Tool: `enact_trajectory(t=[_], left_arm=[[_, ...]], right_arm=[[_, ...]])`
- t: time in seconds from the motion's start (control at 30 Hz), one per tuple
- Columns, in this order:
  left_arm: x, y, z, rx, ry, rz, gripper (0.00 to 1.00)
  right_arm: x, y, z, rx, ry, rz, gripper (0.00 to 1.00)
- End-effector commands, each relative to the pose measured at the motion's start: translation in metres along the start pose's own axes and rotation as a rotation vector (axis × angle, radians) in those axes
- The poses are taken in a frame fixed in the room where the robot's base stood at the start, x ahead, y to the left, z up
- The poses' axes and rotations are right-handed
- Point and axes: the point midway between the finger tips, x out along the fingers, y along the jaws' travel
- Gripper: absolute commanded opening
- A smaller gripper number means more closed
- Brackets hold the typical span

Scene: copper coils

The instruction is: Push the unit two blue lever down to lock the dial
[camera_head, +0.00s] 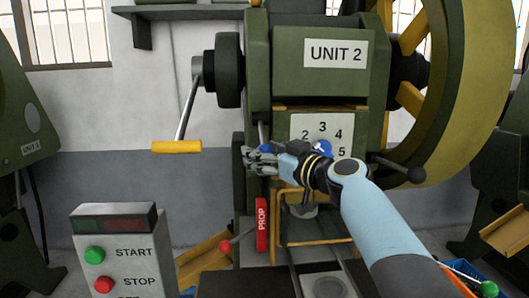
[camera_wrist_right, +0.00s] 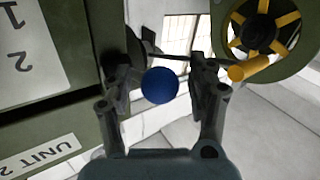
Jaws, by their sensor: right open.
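In the wrist view, a blue ball knob (camera_wrist_right: 160,86) sits between the two fingers of my right gripper (camera_wrist_right: 158,80), which is open; gaps show on both sides of it. In the head view, my right gripper (camera_head: 262,161) is at the left side of the number plate (camera_head: 300,121) on the unit two machine (camera_head: 320,75). A grey lever stem (camera_head: 263,128) shows just above the fingers; its end is mostly hidden by them. A blue part (camera_head: 322,146) shows on the number plate behind my wrist, which covers much of the dial. My left gripper is out of view.
A crank with a yellow handle (camera_head: 176,147) hangs left of the gripper. A red PROP block (camera_head: 262,225) stands below it. A START/STOP box (camera_head: 122,250) stands front left.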

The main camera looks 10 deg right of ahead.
Motion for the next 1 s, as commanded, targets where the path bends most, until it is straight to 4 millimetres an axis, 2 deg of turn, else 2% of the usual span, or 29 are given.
enact_trajectory(t=[0.13, 0.57, 0.83, 1.0], left_arm=[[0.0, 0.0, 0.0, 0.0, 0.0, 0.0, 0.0], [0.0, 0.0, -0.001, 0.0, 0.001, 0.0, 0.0], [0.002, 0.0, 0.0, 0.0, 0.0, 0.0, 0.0], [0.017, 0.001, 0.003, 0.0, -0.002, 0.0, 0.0]], right_arm=[[0.0, 0.0, 0.0, 0.0, 0.0, 0.0, 0.56], [0.0, -0.001, 0.0, 0.001, 0.0, -0.003, 0.0], [0.0, -0.002, 0.001, 0.0, 0.001, -0.005, 0.0], [0.001, -0.003, 0.007, -0.009, 0.015, -0.004, 0.0]])
